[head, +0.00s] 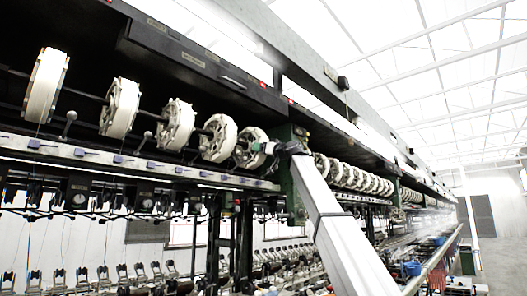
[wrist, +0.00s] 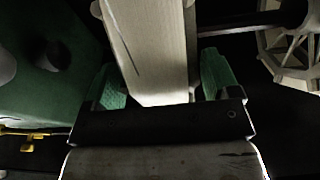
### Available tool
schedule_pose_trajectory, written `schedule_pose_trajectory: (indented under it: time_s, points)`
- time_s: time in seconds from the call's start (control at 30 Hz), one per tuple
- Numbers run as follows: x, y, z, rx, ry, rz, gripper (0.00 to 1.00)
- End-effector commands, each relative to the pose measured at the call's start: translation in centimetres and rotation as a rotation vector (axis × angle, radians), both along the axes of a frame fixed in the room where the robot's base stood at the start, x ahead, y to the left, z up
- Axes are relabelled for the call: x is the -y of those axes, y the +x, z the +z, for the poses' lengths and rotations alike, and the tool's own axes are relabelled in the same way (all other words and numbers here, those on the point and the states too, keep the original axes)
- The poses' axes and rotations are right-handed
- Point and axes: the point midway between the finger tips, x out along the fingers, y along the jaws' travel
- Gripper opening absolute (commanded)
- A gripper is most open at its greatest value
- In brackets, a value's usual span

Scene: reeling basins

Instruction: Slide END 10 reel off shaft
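A row of white reels sits on a dark shaft (head: 88,96) along the machine in the head view. My gripper (head: 262,148) is at the reel nearest the green frame post (head: 299,190), the fifth from the left. In the wrist view this pale reel (wrist: 150,45) fills the upper middle, its rim between the two green fingers of my gripper (wrist: 165,88). Narrow dark gaps seem to show between rim and fingers, so the gripper looks open around it. The shaft also shows in the wrist view (wrist: 245,20) at right. No END 10 label is readable.
A neighbouring spoked reel (wrist: 290,50) stands at right in the wrist view. A green machine part (wrist: 45,95) fills the left side, close to the gripper. In the head view a dark overhead beam (head: 190,55) runs above the reels, and a rail (head: 130,160) runs below.

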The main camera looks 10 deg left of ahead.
Motion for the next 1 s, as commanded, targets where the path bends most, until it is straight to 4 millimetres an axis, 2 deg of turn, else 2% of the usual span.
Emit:
schedule_pose_trajectory:
  time_s: [0.03,0.1,0.13,1.0]
  points:
    - [0.01,-0.01,0.01,0.000,0.000,0.000,0.65]
    - [0.01,-0.01,0.01,0.000,0.000,0.000,0.43]
    - [0.01,-0.01,0.01,0.000,0.000,0.000,0.41]
    - [0.01,-0.01,0.81,0.000,0.002,0.000,0.42]
